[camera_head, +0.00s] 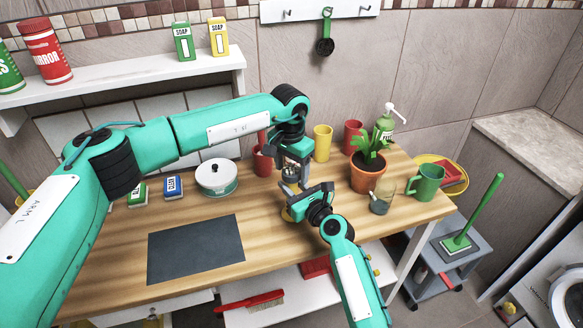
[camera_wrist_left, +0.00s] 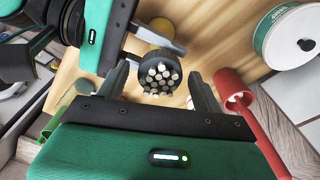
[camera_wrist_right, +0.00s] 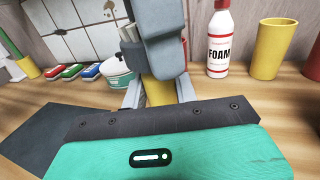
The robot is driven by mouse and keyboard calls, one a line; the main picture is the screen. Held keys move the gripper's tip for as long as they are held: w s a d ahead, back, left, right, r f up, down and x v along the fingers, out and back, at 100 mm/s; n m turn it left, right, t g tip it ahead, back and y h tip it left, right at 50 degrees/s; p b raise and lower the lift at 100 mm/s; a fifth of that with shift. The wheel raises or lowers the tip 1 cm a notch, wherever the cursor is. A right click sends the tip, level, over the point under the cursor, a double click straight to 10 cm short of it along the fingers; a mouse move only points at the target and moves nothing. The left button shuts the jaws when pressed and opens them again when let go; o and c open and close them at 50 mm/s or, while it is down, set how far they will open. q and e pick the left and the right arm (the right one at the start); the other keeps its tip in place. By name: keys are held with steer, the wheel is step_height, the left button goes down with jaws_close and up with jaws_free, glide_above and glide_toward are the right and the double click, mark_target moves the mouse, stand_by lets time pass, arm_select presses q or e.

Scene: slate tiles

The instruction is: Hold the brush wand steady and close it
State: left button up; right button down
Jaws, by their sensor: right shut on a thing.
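The brush wand's round dark head with several pale bristle tufts (camera_wrist_left: 160,76) faces up in the left wrist view. A yellow cylinder (camera_wrist_right: 158,92), apparently its lower part, stands between the right fingers in the right wrist view. My right gripper (camera_head: 300,196) is shut on the wand above the table. My left gripper (camera_head: 290,178) is just above it, pointing down. In the left wrist view, the left fingers (camera_wrist_left: 160,92) are apart on both sides of the brush head, with visible gaps. Much of the wand is hidden by the grippers in the head view.
A potted plant (camera_head: 367,172), a glass jar (camera_head: 382,196) and a green mug (camera_head: 428,183) stand right of the grippers. Yellow (camera_head: 322,143) and red (camera_head: 353,136) cups stand behind. A white lidded pot (camera_head: 216,178) is left. The dark mat (camera_head: 195,249) is bare.

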arm_select(q)
steer(key=shift+r, duration=2.25)
steer(key=shift+c, duration=0.5)
steer(key=shift+n, duration=0.3)
